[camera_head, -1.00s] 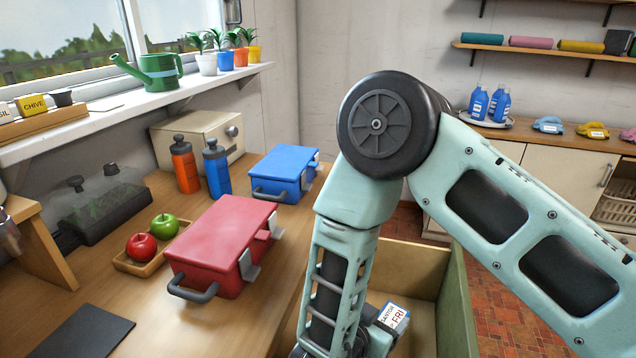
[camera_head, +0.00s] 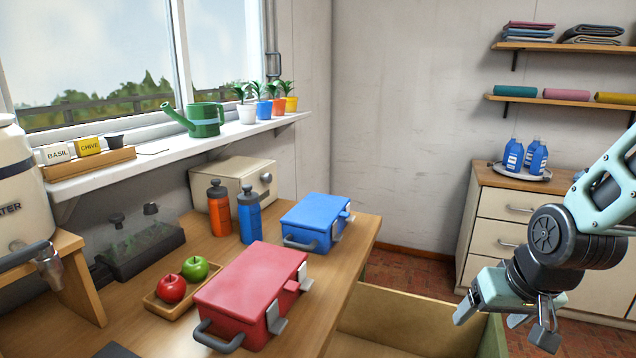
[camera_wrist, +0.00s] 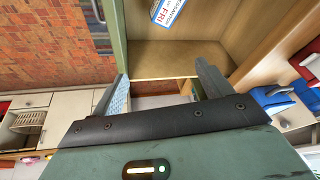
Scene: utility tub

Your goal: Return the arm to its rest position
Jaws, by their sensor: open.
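My arm is at the right of the head view, bent, with my gripper (camera_head: 505,326) hanging at its lower end. The gripper is open, its two fingers apart. In the wrist view my gripper (camera_wrist: 162,84) shows the fingers spread with nothing between them. The gripper is at the right side of the open wooden tub (camera_head: 405,312), above the floor area in the picture. The tub also shows in the wrist view (camera_wrist: 165,60), with a white and blue label card (camera_wrist: 168,10) marked FRI inside.
The wooden counter (camera_head: 345,262) holds a red lunch box (camera_head: 250,288), a blue lunch box (camera_head: 314,221), two bottles and a tray of apples (camera_head: 160,305). A drawer cabinet (camera_head: 485,229) stands behind my arm.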

